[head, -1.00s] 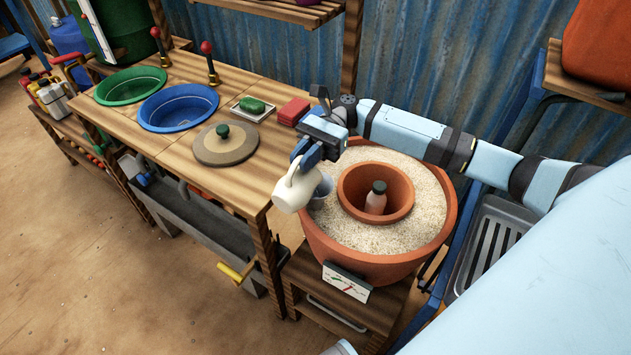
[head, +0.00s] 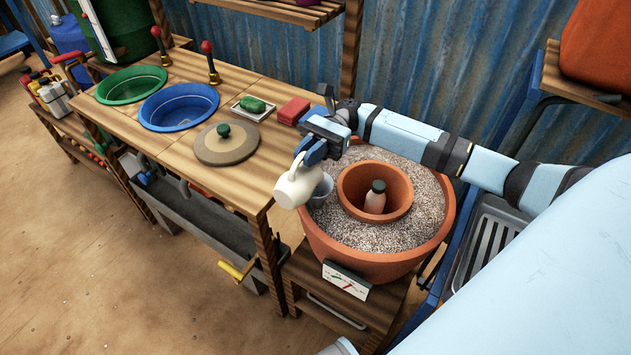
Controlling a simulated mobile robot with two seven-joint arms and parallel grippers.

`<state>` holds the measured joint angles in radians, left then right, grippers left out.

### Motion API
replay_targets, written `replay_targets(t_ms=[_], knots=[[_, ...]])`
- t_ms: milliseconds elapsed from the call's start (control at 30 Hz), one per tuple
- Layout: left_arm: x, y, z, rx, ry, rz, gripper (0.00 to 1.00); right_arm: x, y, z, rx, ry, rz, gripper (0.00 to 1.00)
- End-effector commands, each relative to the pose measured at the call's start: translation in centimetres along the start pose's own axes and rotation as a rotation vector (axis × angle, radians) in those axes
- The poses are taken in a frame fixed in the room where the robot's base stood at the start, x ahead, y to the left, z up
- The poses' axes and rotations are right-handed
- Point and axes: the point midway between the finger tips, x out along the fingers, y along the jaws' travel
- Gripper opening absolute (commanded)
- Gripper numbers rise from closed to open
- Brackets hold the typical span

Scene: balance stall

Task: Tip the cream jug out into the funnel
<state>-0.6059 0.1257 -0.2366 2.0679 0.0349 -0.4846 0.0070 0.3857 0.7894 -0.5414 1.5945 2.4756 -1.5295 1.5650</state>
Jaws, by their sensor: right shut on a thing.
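The cream jug (head: 293,190) hangs at the left rim of a large terracotta pot, tilted somewhat. My right gripper (head: 312,154) is shut on it from above. A grey-blue cup-shaped vessel (head: 322,188) sits close beside the jug at the pot's left edge, partly hidden by it. I cannot tell whether this vessel is the funnel, or whether anything is flowing from the jug. My left gripper is not in view.
The terracotta pot (head: 375,266) holds speckled grey grains and a smaller pot (head: 350,190) with a bottle (head: 376,197). A wooden counter (head: 190,155) on the left bears a lid (head: 224,147), basins and a red block (head: 293,111).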

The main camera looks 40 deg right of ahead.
Motion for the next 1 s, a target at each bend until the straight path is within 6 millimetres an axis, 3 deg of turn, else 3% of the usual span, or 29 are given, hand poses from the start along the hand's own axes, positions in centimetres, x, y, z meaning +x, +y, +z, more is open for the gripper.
replay_targets(t_ms=[1000], knots=[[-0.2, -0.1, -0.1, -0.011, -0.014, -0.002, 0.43, -2.4, 0.0, 0.2, 0.001, -0.249, 0.0, 0.0]])
